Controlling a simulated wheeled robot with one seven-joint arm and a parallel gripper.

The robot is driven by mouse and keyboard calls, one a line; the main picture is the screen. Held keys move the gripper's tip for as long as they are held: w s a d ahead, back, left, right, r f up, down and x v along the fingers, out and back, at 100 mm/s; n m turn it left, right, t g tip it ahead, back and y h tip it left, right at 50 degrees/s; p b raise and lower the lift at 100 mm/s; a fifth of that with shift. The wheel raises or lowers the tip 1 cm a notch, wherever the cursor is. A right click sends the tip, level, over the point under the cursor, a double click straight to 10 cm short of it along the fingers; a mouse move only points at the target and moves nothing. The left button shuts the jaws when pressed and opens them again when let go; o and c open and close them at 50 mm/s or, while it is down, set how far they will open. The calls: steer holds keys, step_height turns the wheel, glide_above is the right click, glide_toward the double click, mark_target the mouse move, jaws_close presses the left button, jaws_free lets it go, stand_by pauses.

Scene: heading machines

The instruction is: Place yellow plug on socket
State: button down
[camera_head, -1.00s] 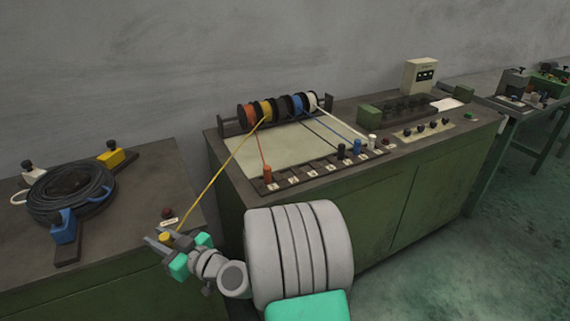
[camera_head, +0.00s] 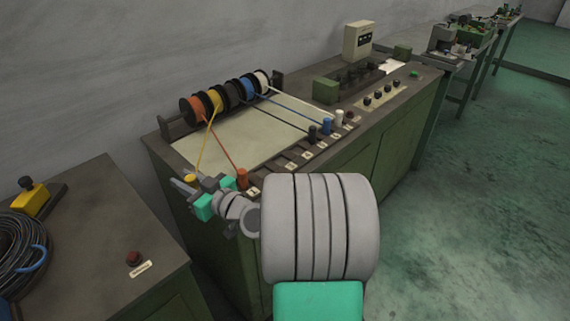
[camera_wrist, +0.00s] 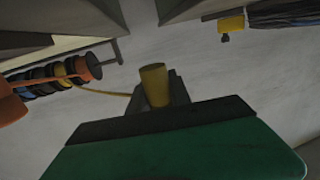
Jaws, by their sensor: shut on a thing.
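The yellow plug (camera_head: 190,178) is held in my gripper (camera_head: 187,184), at the front left corner of the green bench in the head view. Its yellow cord runs up to the yellow spool (camera_head: 213,101). In the wrist view the yellow plug (camera_wrist: 154,84) stands between the jaws, its cord leading left to the spools. The socket strip (camera_head: 290,157) lies along the bench's front edge. An orange plug (camera_head: 242,179) stands at its left end, just right of my gripper. Black (camera_head: 312,134), blue (camera_head: 326,126) and white (camera_head: 339,117) plugs stand toward its right end. Labelled positions between orange and black look empty.
Several spools sit on a rack behind the pale board (camera_head: 240,125). A second bench (camera_head: 110,230) at left carries a red button (camera_head: 134,257), a black cable coil (camera_head: 20,243) and a yellow block (camera_head: 30,199). A gap separates the benches. Orange and yellow cords cross the board.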

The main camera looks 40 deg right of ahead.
steer(key=s+d+r+m+h+b, duration=0.1)
steer(key=s+d+r+h+b, duration=0.2)
steer(key=d, duration=0.5)
steer(key=s+d+r+m+h+b, duration=0.1)
steer(key=s+d+r+m+h, duration=0.1)
steer(key=s+d, duration=0.5)
steer(key=s+d+r+m+h+b, duration=0.1)
steer(key=s+d+r+h+b, duration=0.15)
steer(key=d, duration=0.55)
glide_above(276, 155)
steer(key=shift+m+y, duration=0.3)
steer(key=shift+y, duration=0.05)
steer(key=f, duration=0.9)
steer(key=shift+s+a+b, duration=0.1)
steer(key=shift+s+b, duration=0.1)
steer(key=shift+b, duration=0.15)
steer(key=shift+w+f, duration=0.2)
steer(key=shift+f, duration=0.15)
step_height(276, 155, down, 3)
steer(key=shift+f, duration=0.1)
